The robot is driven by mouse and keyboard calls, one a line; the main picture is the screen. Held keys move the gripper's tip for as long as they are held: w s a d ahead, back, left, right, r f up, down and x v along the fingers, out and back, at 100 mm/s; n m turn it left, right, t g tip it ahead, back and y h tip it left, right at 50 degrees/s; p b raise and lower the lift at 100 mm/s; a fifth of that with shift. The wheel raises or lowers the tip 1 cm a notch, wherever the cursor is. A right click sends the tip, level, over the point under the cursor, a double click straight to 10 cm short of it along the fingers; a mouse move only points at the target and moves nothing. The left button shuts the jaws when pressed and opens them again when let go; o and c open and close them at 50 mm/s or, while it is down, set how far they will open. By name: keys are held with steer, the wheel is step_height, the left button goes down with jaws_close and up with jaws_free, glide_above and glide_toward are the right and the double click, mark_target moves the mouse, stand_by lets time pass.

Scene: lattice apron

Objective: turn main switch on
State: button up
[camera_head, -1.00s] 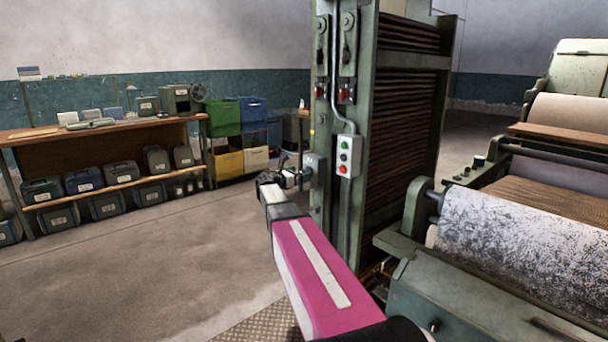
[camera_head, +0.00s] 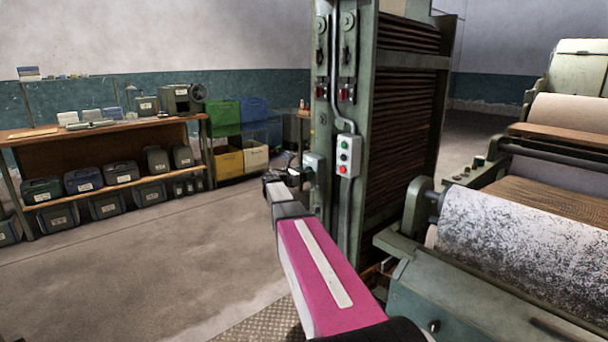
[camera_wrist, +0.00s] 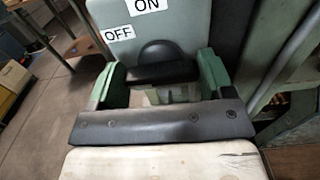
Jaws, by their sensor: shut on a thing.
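The main switch is a grey-green box (camera_wrist: 185,22) with an ON label (camera_wrist: 148,5) at its top and an OFF label (camera_wrist: 117,33) to the left, seen in the wrist view. Its black handle (camera_wrist: 150,74) lies across the front, below a round black hub. My gripper (camera_wrist: 160,84) is shut on the handle, with one green finger on each side. Which label the handle points to cannot be told. In the head view the switch box (camera_head: 314,164) is on the left side of the green machine column, with my gripper (camera_head: 292,178) at it, small and dark.
A push-button box (camera_head: 345,156) and a conduit are on the column (camera_head: 366,120), close to the right of my arm. A printing machine with a speckled roller (camera_head: 530,245) stands at the right. A workbench (camera_head: 100,134) stands back left. Floor between is clear.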

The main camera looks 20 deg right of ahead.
steer(key=shift+m, duration=0.3)
steer(key=m, duration=0.3)
steer(key=shift+s+m, duration=0.1)
steer(key=shift+m, duration=0.2)
steer(key=m, duration=0.4)
steer(key=shift+m, duration=0.3)
steer(key=m, duration=0.4)
steer(key=shift+s+f, duration=0.1)
steer(key=m, duration=0.5)
steer(key=shift+f, duration=0.1)
steer(key=o, duration=0.9)
